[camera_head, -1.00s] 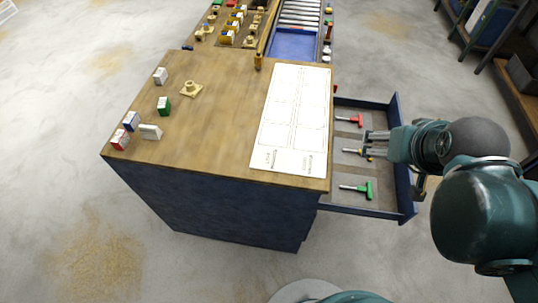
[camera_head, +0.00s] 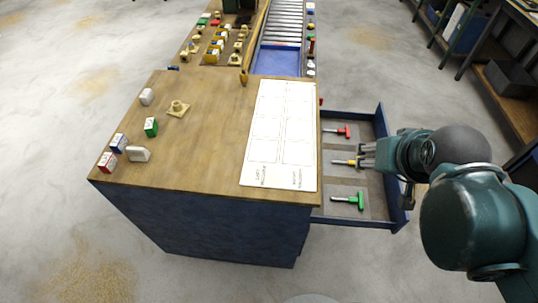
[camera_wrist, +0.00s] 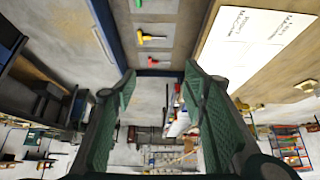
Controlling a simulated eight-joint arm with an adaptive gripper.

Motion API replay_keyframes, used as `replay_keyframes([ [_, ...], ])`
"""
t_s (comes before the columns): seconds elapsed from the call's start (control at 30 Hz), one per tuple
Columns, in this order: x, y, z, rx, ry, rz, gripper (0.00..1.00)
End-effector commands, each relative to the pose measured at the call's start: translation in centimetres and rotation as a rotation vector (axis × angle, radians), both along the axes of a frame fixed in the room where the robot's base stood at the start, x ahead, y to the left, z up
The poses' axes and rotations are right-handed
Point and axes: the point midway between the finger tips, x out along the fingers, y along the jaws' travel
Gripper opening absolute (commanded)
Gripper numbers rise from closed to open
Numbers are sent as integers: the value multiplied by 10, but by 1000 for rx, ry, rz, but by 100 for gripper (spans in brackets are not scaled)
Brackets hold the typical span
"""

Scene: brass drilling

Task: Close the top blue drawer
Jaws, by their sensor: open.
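The blue drawer (camera_head: 382,127) is pulled out from the right side of the wooden-topped blue bench. It holds red, yellow and green T-handled tools in grey recesses; the yellow tool (camera_head: 346,162) lies in the middle. My gripper (camera_head: 366,156) is over the drawer, its fingertips just right of the yellow tool, with the wrist over the drawer's outer front wall. In the wrist view, the two green fingers (camera_wrist: 163,88) are spread apart with nothing between them. The drawer's blue side (camera_wrist: 106,30) shows at the top there. Contact with the drawer cannot be told.
The bench top (camera_head: 205,130) carries a white printed sheet (camera_head: 281,135), small coloured boxes and a brass part (camera_head: 178,108). A roller conveyor (camera_head: 283,30) runs behind. Shelving (camera_head: 500,60) stands at the right. Grey floor lies free around the drawer.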

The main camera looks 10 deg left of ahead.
Motion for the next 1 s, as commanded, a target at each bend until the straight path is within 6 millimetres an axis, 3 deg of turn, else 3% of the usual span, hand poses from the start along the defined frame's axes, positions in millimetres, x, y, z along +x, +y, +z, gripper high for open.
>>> replay_keyframes([
  [0.03, 0, 0, 0, 0, 0, 0, 35],
  [0.3, 2, 0, 2, 4, 3, -6, 0],
  [0.57, 21, -4, 14, 35, 27, -52, 0],
  [1.0, 80, -20, 40, 130, 104, -204, 0],
])
